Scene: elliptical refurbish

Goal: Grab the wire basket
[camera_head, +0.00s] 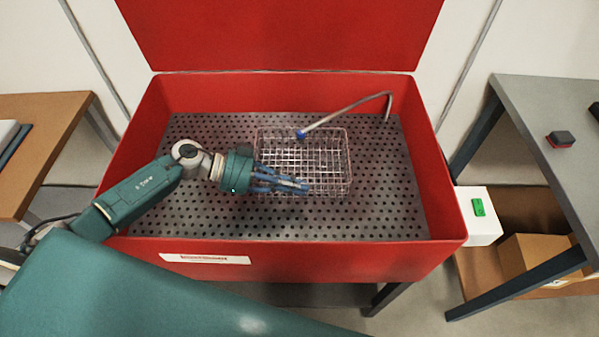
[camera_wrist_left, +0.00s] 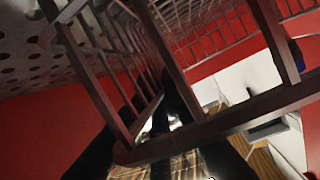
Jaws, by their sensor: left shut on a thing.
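The wire basket (camera_head: 323,160) is a silver rectangular mesh basket on the perforated floor of the red wash tub (camera_head: 441,170), near its middle. My left gripper (camera_head: 300,186) reaches in from the left, with blue fingers at the basket's front-left part. It is shut on the basket. In the left wrist view the basket's wires (camera_wrist_left: 185,75) fill much of the picture close up, and the dark fingers (camera_wrist_left: 165,125) show behind the bars. The exact wire between the fingertips is hard to make out. My right gripper is not in view.
A bent metal hose with a blue tip (camera_head: 301,135) hangs over the basket from the back right. The tub's raised red lid (camera_head: 285,35) stands behind. A grey table (camera_head: 545,110) is at the right and a wooden table (camera_head: 40,140) at the left.

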